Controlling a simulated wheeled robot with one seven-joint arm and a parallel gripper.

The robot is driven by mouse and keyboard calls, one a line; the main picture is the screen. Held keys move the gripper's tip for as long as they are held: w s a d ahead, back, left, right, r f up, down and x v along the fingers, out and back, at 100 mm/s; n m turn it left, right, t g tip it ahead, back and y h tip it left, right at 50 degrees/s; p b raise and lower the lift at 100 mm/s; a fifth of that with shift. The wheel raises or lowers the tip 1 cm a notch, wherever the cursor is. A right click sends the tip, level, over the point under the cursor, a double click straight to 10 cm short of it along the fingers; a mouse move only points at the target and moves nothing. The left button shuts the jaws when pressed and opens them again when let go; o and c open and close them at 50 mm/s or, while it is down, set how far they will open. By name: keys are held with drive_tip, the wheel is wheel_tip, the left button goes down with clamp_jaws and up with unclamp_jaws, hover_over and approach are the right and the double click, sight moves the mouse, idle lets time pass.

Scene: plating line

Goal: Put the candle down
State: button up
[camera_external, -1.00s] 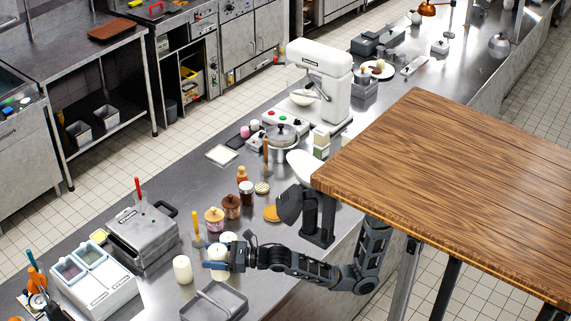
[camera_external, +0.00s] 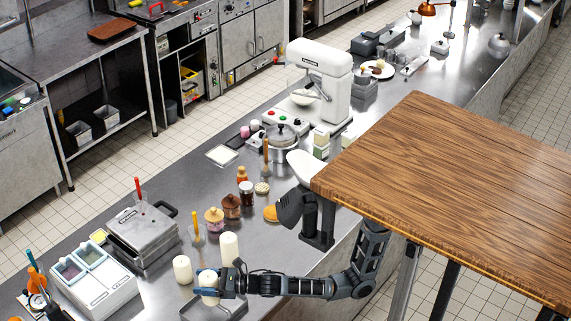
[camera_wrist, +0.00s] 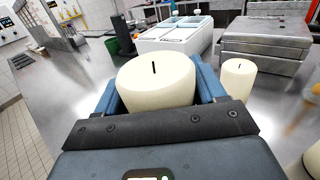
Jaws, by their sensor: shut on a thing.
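My gripper (camera_external: 209,288) is shut on a cream candle (camera_external: 208,279), which is upright between the blue fingers. In the wrist view the held candle (camera_wrist: 157,84) shows its dark wick and round top. The candle and gripper are over or in the grey metal tray (camera_external: 232,309) at the counter's front; I cannot tell whether the candle's base touches it. Another cream candle (camera_external: 182,269) stands left of the gripper and a taller one (camera_external: 229,248) behind it. A candle (camera_wrist: 238,80) also stands on the right in the wrist view.
A white two-bin container (camera_external: 95,285) and a steel press-like appliance (camera_external: 142,238) stand to the left. A wooden table (camera_external: 450,190) is at the right.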

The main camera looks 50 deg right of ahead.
drive_tip(key=o, duration=1.3)
drive_tip(key=shift+f, duration=0.1)
drive_tip(key=shift+s, duration=0.1)
drive_tip(key=b+v, duration=0.1)
drive_tip(key=v, duration=1.1)
